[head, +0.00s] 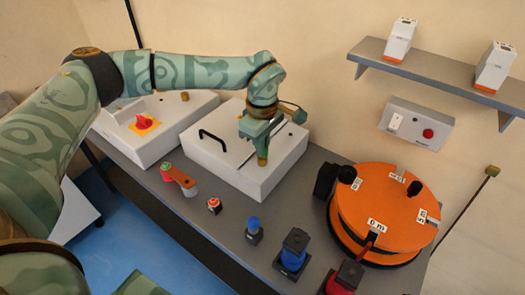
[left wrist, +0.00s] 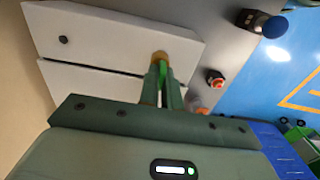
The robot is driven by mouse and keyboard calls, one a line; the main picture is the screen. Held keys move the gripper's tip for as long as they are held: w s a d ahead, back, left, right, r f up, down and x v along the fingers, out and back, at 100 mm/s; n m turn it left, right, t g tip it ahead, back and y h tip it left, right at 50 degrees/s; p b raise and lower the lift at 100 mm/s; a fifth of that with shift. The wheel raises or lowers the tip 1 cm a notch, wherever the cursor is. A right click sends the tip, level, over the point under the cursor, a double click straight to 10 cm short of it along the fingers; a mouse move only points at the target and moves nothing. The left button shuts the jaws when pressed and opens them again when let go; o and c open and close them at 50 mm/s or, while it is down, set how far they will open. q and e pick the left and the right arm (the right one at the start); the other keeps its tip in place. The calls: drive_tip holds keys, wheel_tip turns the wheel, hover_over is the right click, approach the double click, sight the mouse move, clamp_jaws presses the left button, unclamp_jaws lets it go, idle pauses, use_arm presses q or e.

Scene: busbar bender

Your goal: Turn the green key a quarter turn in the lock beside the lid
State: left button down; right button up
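The white box (head: 262,181) stands on the grey bench, its lid with a black handle (head: 214,141) lying flat beside a seam. My left gripper (head: 262,156) points down at the box top, right of the handle and near the seam. In the left wrist view its fingers (left wrist: 160,62) are close together, with a narrow strip of bright green, the key (left wrist: 164,74), between them. The fingers cover most of the key, so its angle cannot be told. My right gripper is not in view.
A white box with a red rotary switch (head: 144,121) stands to the left. Small red and blue devices (head: 294,246) line the front. An orange drum (head: 385,215) is at right. A shelf (head: 430,73) and a wall box with a red button (head: 415,124) are behind.

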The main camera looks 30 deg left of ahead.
use_arm(q)
drive_tip(key=m+p, duration=0.1)
drive_tip(key=m, duration=0.1)
drive_tip(key=m+p, duration=0.2)
drive_tip(key=shift+r, duration=0.35)
drive_tip(key=shift+f+m+p, duration=0.15)
drive_tip(key=shift+m+p, duration=0.25)
drive_tip(key=shift+m, duration=0.2)
drive_tip(key=shift+f+m, duration=0.2)
drive_tip(key=shift+m, duration=0.1)
